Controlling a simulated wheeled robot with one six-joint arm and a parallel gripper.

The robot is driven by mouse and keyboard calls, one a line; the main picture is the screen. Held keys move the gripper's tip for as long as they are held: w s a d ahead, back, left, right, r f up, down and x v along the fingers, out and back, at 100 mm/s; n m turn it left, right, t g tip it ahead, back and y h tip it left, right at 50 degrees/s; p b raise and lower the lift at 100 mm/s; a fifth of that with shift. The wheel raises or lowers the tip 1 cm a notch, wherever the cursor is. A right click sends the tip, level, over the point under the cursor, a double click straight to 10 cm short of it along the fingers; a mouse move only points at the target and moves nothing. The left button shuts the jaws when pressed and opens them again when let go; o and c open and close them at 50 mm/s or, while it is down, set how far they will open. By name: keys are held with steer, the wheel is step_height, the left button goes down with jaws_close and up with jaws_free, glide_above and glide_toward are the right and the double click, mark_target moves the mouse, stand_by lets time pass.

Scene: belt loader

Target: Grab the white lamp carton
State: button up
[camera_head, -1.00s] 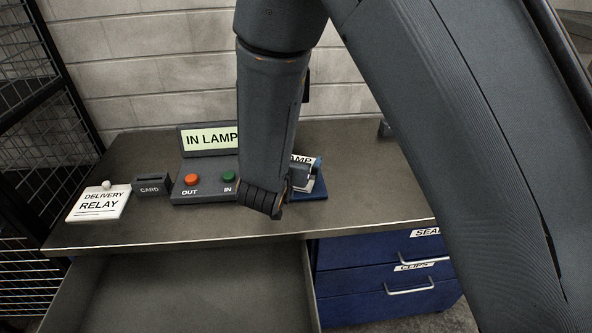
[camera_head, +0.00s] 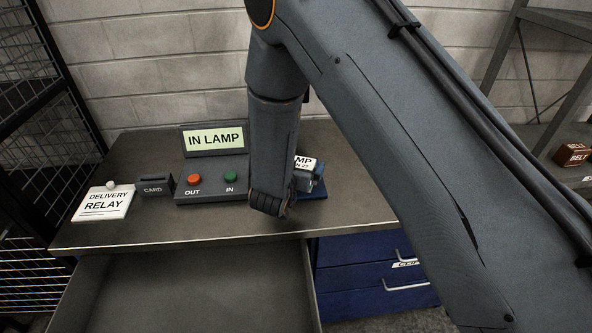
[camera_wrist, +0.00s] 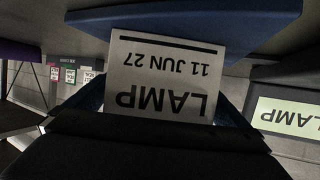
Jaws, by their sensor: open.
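The white lamp carton (camera_head: 305,162) stands on a blue tray (camera_head: 313,191) on the bench, mostly hidden behind my arm in the head view. In the wrist view the carton's white face (camera_wrist: 165,70) fills the middle, reading LAMP and 11 JUN 27 upside down. My gripper (camera_wrist: 163,104) is open, with dark blue parts showing on both sides of the carton's lower picture edge. I cannot tell whether it touches the carton. In the head view my gripper (camera_head: 306,180) is mostly hidden at the carton's front.
Left of the carton are a control box (camera_head: 211,184) with OUT and IN buttons, an IN LAMP sign (camera_head: 213,139), a CARD holder (camera_head: 153,186) and a DELIVERY RELAY plate (camera_head: 104,202). An open drawer (camera_head: 185,290) lies below. Blue drawers (camera_head: 370,280) stand at lower right.

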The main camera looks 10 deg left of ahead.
steer(key=shift+w+f, duration=0.15)
steer(key=shift+w, duration=0.15)
steer(key=shift+c, duration=0.3)
steer(key=c, duration=1.1)
steer(key=shift+o, duration=0.2)
